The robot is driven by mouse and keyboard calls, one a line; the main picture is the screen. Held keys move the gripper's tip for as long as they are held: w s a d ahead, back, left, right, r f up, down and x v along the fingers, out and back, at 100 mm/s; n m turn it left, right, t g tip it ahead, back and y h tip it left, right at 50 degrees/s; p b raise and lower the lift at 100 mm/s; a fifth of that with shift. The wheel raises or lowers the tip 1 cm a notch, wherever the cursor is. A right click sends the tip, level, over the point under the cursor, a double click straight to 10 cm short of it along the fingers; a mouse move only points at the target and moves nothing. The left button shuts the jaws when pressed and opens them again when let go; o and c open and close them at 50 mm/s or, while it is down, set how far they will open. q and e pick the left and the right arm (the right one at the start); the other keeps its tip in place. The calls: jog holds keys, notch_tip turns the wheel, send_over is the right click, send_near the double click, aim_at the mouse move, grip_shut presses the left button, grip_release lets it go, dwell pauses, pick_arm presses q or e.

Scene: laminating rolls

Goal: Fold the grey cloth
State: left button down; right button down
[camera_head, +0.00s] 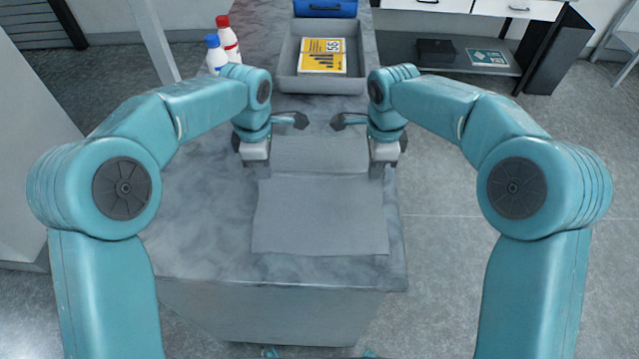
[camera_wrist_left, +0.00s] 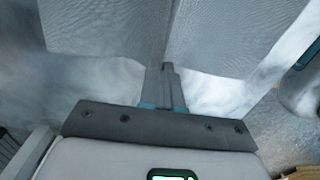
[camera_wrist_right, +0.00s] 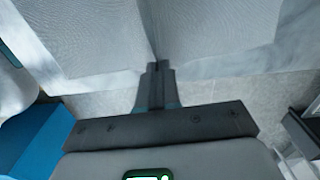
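The grey cloth (camera_head: 320,218) lies on the marbled table, its near part flat towards the front edge. A crease runs across it between my grippers, and a narrower far part stretches beyond. My left gripper (camera_head: 263,172) is at the crease's left end; my right gripper (camera_head: 376,172) is at its right end. In the left wrist view the closed fingers (camera_wrist_left: 161,82) meet the cloth (camera_wrist_left: 215,35) where it creases. In the right wrist view the closed fingers (camera_wrist_right: 157,72) likewise pinch the cloth (camera_wrist_right: 205,30). The fingertips themselves are partly hidden by cloth.
A grey tray (camera_head: 290,84) with a yellow book (camera_head: 322,56) stands farther back on the table (camera_head: 195,225). Red-capped (camera_head: 227,38) and blue-capped (camera_head: 214,54) bottles stand left of it. A blue case (camera_head: 325,8) is behind. Bare table lies left of the cloth.

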pick_arm(q)
grip_release()
notch_tip(320, 180, up, 6)
jog(key=p, duration=0.4)
jog(key=shift+f, duration=0.25)
pick_arm(e)
notch_tip(320, 180, up, 4)
jog(key=shift+r, duration=0.15)
pick_arm(q)
notch_tip(320, 180, up, 12)
dwell(0.6)
